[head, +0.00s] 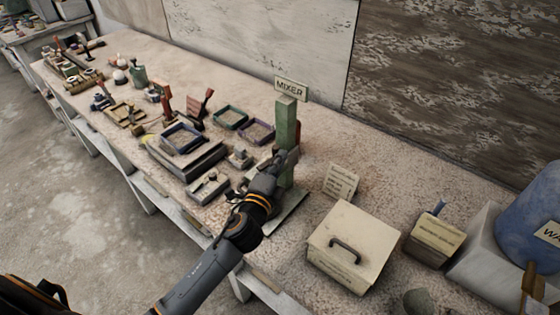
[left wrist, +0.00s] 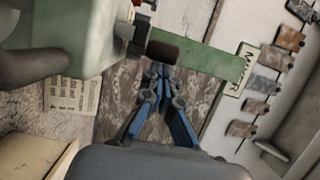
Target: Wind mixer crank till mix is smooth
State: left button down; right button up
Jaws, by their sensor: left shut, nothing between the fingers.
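The mixer is a green upright post (head: 287,130) with a sign reading MIXER (head: 291,88) on top, standing on the bench. My left gripper (head: 287,160) is in front of the lower part of the post and hides what is there. In the left wrist view, the blue fingers of my left gripper (left wrist: 161,82) are shut and empty. Just beyond their tips is a short dark brown cylinder (left wrist: 162,51), seemingly the crank's grip; it is not between the fingers. The green mixer (left wrist: 210,57) lies behind it. The mix cannot be seen. My right gripper is out of view.
A cream box with a dark handle (head: 343,250) stands right of the mixer, with a small card (head: 341,181) behind it. A smaller box (head: 434,238) and a blue barrel (head: 532,225) are further right. Trays (head: 229,118) and tools crowd the bench to the left.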

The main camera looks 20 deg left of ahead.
aim_at(275, 153)
pick_arm(q)
jog(key=shift+w+a+n+y, duration=0.1)
jog(key=shift+w+n+y, duration=0.05)
jog(key=shift+n+y, duration=0.3)
jog(key=shift+w+b, duration=0.15)
jog(key=shift+b, duration=0.2)
jog(key=shift+w+a+f+b, duration=0.15)
jog(key=shift+w+a+b, duration=0.25)
jog(key=shift+b, duration=0.15)
jog(key=n+y+b, duration=0.1)
jog(key=y, duration=0.1)
jog(key=n+y+b, duration=0.1)
jog(key=y, duration=0.1)
jog(key=shift+w+a+g, duration=0.15)
jog(key=shift+w+g, duration=0.15)
jog(key=shift+w, duration=0.05)
jog(key=shift+w+a+n+y, duration=0.15)
jog(key=shift+a+n+y, duration=0.1)
jog(key=shift+n+y, duration=0.1)
jog(key=shift+a, duration=0.35)
jog(key=shift+w, duration=0.1)
jog(key=shift+d, duration=0.1)
